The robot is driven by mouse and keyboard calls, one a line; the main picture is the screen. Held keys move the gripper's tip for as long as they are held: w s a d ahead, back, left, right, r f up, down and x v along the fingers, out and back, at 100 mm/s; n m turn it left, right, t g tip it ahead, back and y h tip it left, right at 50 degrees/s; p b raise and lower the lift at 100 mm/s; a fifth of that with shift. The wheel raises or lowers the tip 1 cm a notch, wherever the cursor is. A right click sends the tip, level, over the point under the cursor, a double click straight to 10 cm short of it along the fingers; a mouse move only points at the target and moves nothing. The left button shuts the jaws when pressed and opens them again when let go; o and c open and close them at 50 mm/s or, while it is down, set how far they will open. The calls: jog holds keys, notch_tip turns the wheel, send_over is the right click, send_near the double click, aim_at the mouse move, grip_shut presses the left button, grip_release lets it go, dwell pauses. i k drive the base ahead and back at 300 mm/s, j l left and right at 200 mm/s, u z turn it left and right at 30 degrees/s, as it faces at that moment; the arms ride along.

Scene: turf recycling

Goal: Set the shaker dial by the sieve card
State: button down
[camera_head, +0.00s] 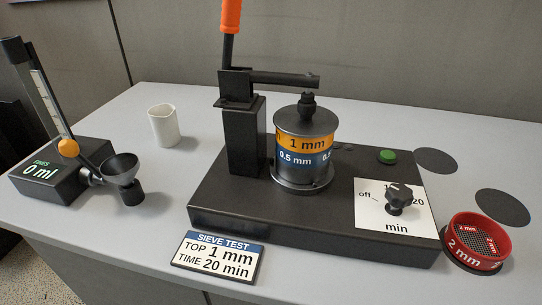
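The shaker dial is a black lobed knob (399,197) on a white plate (370,216) at the right of the black shaker base (300,225). The plate reads "off" at left, "20" at right and "min" below; another mark above is partly hidden by the knob. I cannot tell which mark the knob points at. The sieve stack has an orange 1 mm sieve (307,143) above a blue 0.5 mm sieve (295,160). My gripper is not in view.
A lever clamp with an orange handle (231,15) reaches over the stack. A green button (387,156) sits behind the dial. A red 2 mm sieve (465,258) rests at right. A white cup (163,125) and a fines gauge reading "0 ml" (44,170) stand at left.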

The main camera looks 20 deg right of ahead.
aim_at(398, 195)
jog(key=k+z, duration=0.1)
jog(key=z, duration=0.3)
jog(key=k+z, duration=0.1)
jog(key=z, duration=0.3)
jog(key=k+z, duration=0.1)
jog(key=z, duration=0.3)
